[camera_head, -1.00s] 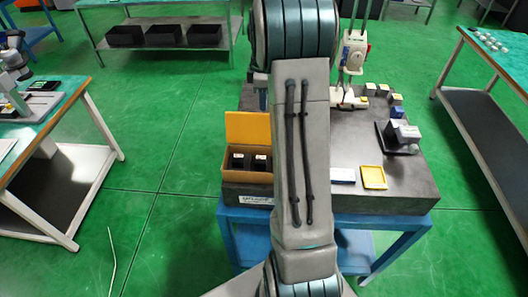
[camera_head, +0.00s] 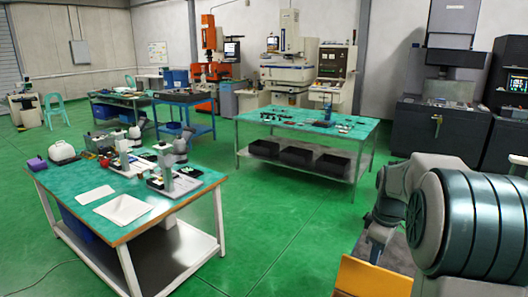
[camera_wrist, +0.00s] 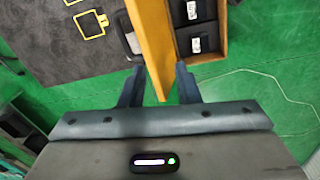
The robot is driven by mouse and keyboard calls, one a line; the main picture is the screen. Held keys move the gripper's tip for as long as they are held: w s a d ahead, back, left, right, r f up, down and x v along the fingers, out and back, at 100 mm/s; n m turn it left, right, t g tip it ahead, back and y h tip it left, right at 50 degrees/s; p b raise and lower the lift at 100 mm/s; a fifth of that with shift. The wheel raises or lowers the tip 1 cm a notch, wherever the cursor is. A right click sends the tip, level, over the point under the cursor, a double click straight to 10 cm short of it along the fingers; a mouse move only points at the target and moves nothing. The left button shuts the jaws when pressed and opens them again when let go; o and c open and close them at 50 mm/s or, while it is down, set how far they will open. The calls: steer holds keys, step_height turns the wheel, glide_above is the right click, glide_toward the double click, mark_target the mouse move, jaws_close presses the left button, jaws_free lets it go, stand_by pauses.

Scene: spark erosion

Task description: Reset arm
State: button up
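My gripper (camera_wrist: 160,85) shows in the wrist view with its two dark fingers apart. The orange-yellow upright lid of a box (camera_wrist: 152,40) appears between the fingers. I cannot tell how far below them it is, and I see nothing clamped. The box (camera_wrist: 226,20) holds black blocks with white labels. The lid also shows at the bottom edge of the head view (camera_head: 372,278).
The dark worktop (camera_wrist: 65,50) with a yellow-framed square (camera_wrist: 90,25) lies upper left in the wrist view. In the head view, a green-topped table (camera_head: 150,205) stands left and another (camera_head: 300,122) at the back. Green floor (camera_head: 290,225) lies open between them.

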steer(key=s+a+f+m+t+b, duration=0.1)
steer(key=s+a+m+b, duration=0.1)
steer(key=s+a+m, duration=0.2)
steer(key=s+a+m+t+b, duration=0.2)
steer(key=s+a+m, duration=0.3)
steer(key=s+a, duration=0.6)
steer(key=s+b, duration=0.1)
steer(key=s, duration=0.6)
steer(key=shift+s+a+f, duration=0.15)
steer(key=shift+a+f, duration=0.1)
steer(key=shift+f, duration=0.1)
